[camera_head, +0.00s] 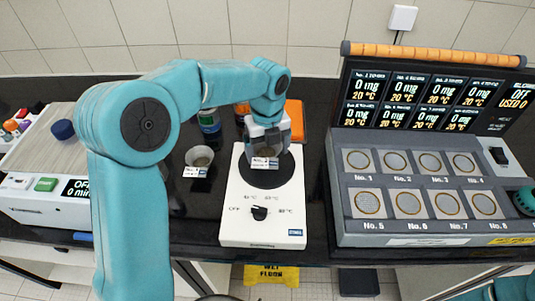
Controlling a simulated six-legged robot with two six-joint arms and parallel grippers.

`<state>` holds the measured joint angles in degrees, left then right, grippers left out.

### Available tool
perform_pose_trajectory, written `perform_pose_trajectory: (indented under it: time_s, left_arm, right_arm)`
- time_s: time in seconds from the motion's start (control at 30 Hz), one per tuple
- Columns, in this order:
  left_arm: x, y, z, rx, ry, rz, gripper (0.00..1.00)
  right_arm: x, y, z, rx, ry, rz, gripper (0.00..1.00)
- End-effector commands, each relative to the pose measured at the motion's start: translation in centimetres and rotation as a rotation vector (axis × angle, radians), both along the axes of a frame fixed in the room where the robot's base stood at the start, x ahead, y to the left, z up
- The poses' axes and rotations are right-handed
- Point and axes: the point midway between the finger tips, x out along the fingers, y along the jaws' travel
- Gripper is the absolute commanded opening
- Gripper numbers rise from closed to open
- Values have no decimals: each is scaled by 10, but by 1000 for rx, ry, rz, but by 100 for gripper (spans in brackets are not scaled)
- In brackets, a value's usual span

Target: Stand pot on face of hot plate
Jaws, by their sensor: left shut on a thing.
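The hot plate (262,215) is a white box with a knob on its front and a dark round face (266,180) near its back. My left gripper (267,133) is over that face, pointing down, and is shut on the pot (265,152). The pot looks like a small greyish, see-through vessel with a white label, roughly upright. The gripper hides much of it. I cannot tell whether its bottom touches the face or hangs just above it. My right gripper is not in view.
A grey panel machine (430,205) with displays stands close on the right. A white device (45,190) is at the left. Orange items (294,116) lie behind the gripper.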

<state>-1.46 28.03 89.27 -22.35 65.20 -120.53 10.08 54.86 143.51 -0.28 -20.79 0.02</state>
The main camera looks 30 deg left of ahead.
Motion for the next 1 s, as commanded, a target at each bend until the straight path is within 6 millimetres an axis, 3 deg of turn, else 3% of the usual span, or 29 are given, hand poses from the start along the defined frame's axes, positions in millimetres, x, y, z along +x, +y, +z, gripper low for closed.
perform_pose_trajectory:
  time_s: [0.17, 0.57, 0.6, 0.63, 0.87, 1.0]
  left_arm:
    - [1, 0, -25, 1, 1, -1, 55]
    - [1, 0, -31, 1, 1, 0, 55]
    - [2, 0, -30, 1, 1, 0, 96]
    - [2, 0, -30, 1, 1, 0, 100]
    - [2, 0, -27, 0, 0, 0, 100]
    - [3, 0, -12, 1, -5, 0, 100]
  right_arm:
    - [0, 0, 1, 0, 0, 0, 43]
    - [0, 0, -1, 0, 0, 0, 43]
    - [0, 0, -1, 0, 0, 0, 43]
    - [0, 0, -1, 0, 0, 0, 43]
    - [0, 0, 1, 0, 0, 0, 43]
    - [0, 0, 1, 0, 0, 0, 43]
